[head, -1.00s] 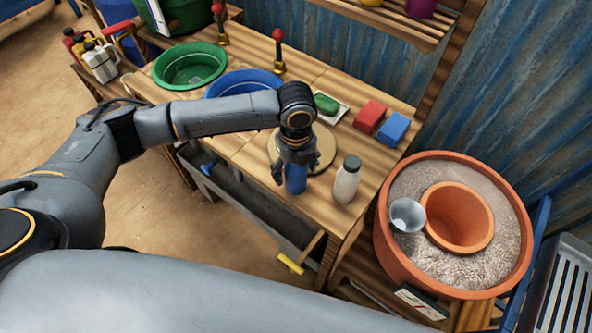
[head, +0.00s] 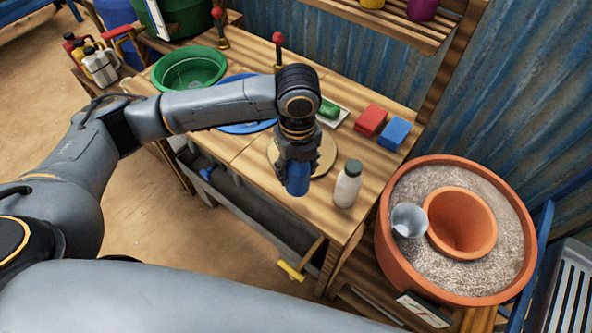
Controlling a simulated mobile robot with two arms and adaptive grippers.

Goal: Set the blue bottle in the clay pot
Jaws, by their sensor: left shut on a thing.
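My left gripper (head: 296,165) points down over the wooden table and is shut on the blue bottle (head: 297,182). Its fingers and wrist hide the bottle's upper part. I cannot tell for sure whether the bottle is clear of the table. The clay pot (head: 462,222) is the smaller terracotta pot standing in gravel inside a large terracotta tub (head: 385,245), right of the table. The clay pot's mouth is open and looks empty. My right gripper is not in the head view.
A white bottle with a green cap (head: 347,184) stands close right of the held bottle. A metal cup (head: 408,220) leans beside the clay pot's left rim. Red (head: 370,120) and blue (head: 395,132) blocks lie near the table's right edge. A green basin (head: 188,66) stands far left.

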